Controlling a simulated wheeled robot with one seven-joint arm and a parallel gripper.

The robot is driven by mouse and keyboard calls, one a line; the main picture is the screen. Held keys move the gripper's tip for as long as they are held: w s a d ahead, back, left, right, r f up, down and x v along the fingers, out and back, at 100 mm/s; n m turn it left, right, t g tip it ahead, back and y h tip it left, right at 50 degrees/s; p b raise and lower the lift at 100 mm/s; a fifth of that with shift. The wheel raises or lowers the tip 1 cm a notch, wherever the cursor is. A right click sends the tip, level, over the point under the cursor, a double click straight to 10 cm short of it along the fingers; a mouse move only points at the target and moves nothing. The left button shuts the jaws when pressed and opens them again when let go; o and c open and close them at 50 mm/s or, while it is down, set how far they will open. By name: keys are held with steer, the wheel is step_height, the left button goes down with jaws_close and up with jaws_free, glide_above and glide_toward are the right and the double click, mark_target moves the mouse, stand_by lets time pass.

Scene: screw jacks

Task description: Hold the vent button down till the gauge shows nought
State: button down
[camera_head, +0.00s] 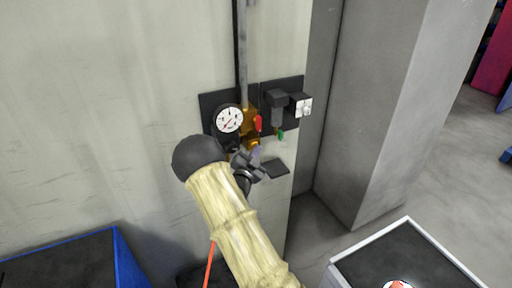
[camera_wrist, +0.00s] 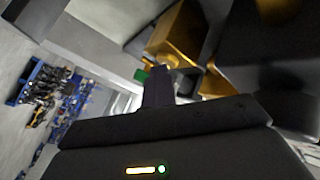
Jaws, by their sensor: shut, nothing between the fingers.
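A round white gauge (camera_head: 229,119) with a dark rim and a red needle is on the wall panel; its figures are too small to read. My gripper (camera_head: 256,154) is shut and empty, just below the fittings. In the wrist view its dark fingers (camera_wrist: 158,88) point up at a brass fitting (camera_wrist: 180,35), with a green part (camera_wrist: 141,75) beside them. I cannot pick out the vent button, nor tell whether the fingertips touch anything.
A grey pillar (camera_head: 385,110) stands right. A white-rimmed table (camera_head: 405,250) and blue-edged surface (camera_head: 70,262) flank the front.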

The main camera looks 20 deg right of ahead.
steer(key=shift+s+b, duration=0.45)
steer(key=shift+s, duration=0.4)
steer(key=s+b, duration=0.2)
steer(key=s, duration=0.3)
steer(key=shift+d, duration=0.1)
steer(key=shift+f, duration=0.1)
stand_by(0.6)
